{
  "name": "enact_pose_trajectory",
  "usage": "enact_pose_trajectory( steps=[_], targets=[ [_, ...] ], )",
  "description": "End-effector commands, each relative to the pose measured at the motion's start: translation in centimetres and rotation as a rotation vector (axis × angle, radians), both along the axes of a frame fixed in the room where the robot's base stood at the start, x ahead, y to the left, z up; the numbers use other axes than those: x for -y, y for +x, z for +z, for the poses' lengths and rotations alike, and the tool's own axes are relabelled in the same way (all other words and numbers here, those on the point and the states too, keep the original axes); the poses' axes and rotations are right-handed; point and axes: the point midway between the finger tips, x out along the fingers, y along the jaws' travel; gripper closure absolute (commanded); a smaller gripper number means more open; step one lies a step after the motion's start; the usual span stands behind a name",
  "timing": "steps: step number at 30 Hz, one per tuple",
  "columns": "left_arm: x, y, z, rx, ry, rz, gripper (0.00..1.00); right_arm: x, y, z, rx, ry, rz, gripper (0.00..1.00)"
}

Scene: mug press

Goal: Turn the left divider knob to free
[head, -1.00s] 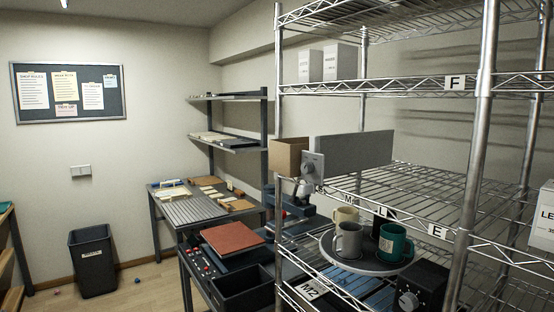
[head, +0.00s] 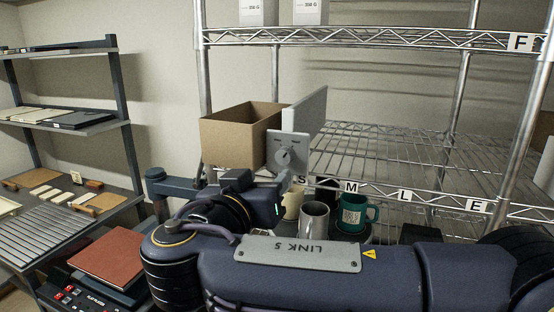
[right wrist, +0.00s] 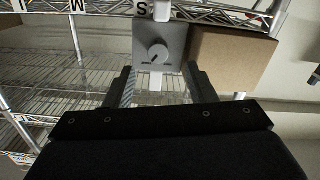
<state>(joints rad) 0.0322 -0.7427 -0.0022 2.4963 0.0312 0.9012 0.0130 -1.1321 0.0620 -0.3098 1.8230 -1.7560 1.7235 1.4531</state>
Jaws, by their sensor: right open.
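The left divider knob (head: 284,155) is a round grey dial with a pointer mark on a grey plate. The plate sits at the front end of the upright grey divider panel (head: 309,118) on the wire shelf. In the right wrist view, which is upside down, the knob (right wrist: 157,54) lies beyond and between my fingertips. My right gripper (right wrist: 160,78) is open and empty. I cannot see contact with the knob. My left gripper is out of view.
An open cardboard box (head: 238,136) stands left of the divider. A cream mug (head: 292,204), a grey mug (head: 314,220) and a green mug (head: 355,210) stand below the shelf edge, behind my right arm. The shelf (head: 400,160) right of the divider is bare.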

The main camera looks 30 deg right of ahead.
Motion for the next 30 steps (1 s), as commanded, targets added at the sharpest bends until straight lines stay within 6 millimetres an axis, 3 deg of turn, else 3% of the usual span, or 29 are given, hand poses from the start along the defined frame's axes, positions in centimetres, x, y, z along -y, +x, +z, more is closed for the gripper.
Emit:
enact_pose_trajectory(
  steps=[3, 15, 26, 30],
  targets=[
    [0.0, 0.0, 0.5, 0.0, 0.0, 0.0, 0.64, 0.3, 0.5, 0.9, 0.037, -0.007, -0.004, 0.5],
    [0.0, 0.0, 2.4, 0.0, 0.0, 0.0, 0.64, 4.8, 4.3, 0.8, 0.03, -0.006, -0.002, 0.5],
    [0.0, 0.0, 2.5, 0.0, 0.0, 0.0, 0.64, 5.5, 4.9, 0.6, 0.032, -0.006, 0.001, 0.5],
    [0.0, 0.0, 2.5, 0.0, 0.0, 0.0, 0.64, 5.5, 4.9, 0.6, 0.031, -0.005, 0.001, 0.64]
  ],
)
